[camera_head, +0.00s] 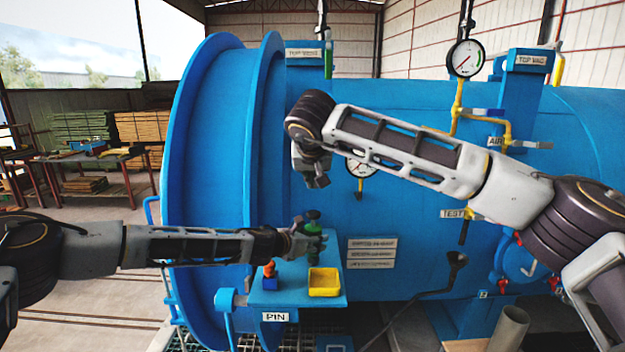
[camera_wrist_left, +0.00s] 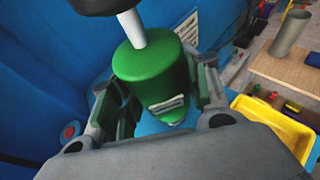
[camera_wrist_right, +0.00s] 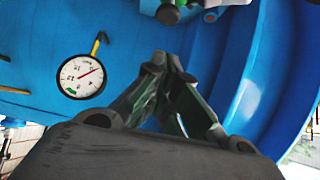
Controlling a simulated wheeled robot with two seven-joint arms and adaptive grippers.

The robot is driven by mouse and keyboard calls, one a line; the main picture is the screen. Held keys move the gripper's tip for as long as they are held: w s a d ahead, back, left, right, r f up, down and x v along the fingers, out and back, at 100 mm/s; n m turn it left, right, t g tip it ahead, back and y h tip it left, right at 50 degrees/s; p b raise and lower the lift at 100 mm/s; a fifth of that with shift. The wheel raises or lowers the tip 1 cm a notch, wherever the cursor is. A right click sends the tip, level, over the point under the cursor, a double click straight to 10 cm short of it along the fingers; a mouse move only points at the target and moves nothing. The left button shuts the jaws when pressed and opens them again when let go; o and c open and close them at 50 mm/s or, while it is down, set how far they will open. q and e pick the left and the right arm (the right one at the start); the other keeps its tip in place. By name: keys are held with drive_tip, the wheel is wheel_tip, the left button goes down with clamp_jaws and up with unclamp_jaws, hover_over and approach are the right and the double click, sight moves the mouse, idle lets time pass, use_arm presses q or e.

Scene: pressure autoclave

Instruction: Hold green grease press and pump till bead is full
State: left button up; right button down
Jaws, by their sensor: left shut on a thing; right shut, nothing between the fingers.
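The green grease press (camera_head: 314,229) stands at the blue shelf marked PIN (camera_head: 290,298). In the left wrist view the press (camera_wrist_left: 152,75) shows a green body, a pale label, a white rod and a black knob (camera_wrist_left: 104,4) on top. My left gripper (camera_head: 308,242) is shut around its body; its fingers (camera_wrist_left: 160,112) lie on both sides. My right gripper (camera_head: 318,182) is shut and empty, above the press and apart from it. In the right wrist view its fingertips (camera_wrist_right: 166,62) meet. I cannot make out a bead.
A yellow tray (camera_head: 324,292) and an orange and blue item (camera_head: 270,268) sit on the shelf beside the press. The big blue vessel (camera_head: 390,130) stands close behind. A gauge (camera_head: 360,167) is near my right gripper.

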hover_over(313, 212)
drive_tip(key=s, duration=0.1)
wheel_tip(313, 212, down, 6)
drive_tip(key=shift+a+r, duration=0.1)
drive_tip(key=shift+f, duration=2.1)
drive_tip(key=shift+f, duration=1.4)
